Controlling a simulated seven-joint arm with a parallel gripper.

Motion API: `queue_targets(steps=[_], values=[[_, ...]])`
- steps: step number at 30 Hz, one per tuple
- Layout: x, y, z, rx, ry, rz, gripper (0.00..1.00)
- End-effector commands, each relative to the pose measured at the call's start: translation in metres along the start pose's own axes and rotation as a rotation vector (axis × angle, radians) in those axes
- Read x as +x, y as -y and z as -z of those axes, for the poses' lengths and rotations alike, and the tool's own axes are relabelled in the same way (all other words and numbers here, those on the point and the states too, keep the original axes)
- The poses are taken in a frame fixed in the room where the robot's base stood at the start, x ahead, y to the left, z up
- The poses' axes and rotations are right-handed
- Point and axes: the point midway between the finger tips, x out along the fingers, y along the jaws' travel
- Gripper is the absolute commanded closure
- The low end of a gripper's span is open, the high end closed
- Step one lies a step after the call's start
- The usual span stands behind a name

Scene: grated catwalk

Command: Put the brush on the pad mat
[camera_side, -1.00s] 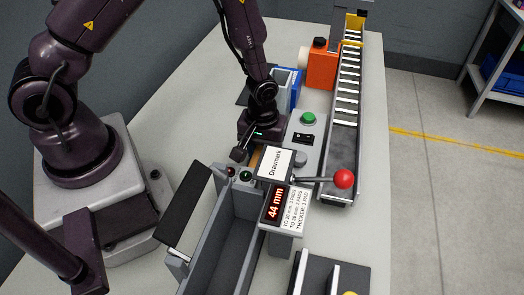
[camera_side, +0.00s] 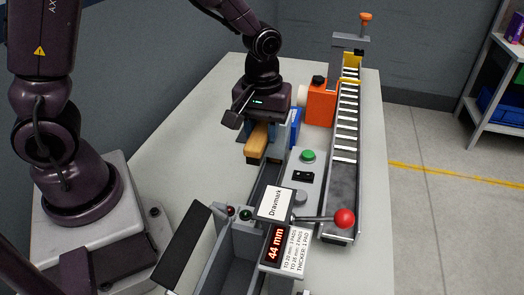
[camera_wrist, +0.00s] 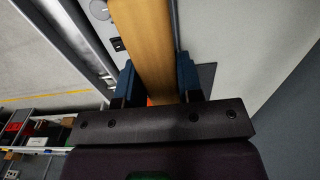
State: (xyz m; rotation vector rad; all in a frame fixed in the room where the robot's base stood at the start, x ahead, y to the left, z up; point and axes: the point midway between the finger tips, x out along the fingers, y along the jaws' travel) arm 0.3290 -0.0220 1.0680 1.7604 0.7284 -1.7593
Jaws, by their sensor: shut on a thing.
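The brush (camera_side: 257,142) has a wooden back with a dark underside and is held raised above the far end of the machine's channel. My gripper (camera_side: 268,129) is shut on it. In the wrist view the wooden back (camera_wrist: 148,45) runs between the two blue fingers of my gripper (camera_wrist: 156,82). A dark flat patch (camera_wrist: 207,75), probably the pad mat, shows beside the right finger in the wrist view. In the side view my gripper hides that area.
The grey machine has a label reading "Dravmark", a red-knobbed lever (camera_side: 344,218), a green button (camera_side: 308,155) and a "44 mm" display (camera_side: 274,243).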

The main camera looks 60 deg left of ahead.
Motion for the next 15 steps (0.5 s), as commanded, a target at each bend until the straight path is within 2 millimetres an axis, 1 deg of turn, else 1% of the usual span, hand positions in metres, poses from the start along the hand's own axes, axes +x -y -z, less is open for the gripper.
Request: queue_targets(steps=[1,3,5,7,8,11,12,15], values=[[-0.007,0.000,0.001,-0.001,-0.002,-0.002,0.90],[-0.012,0.002,0.003,-0.010,-0.001,-0.001,0.90],[-0.013,0.008,0.007,-0.033,0.000,0.001,0.90],[-0.010,0.020,0.019,-0.083,0.001,0.002,0.90],[-0.007,0.026,0.026,-0.112,0.002,0.003,0.90],[0.004,0.055,0.056,-0.214,0.003,0.004,0.90],[0.009,0.067,0.069,-0.240,0.003,0.003,0.90],[0.020,0.099,0.099,-0.266,0.003,0.002,0.90]])
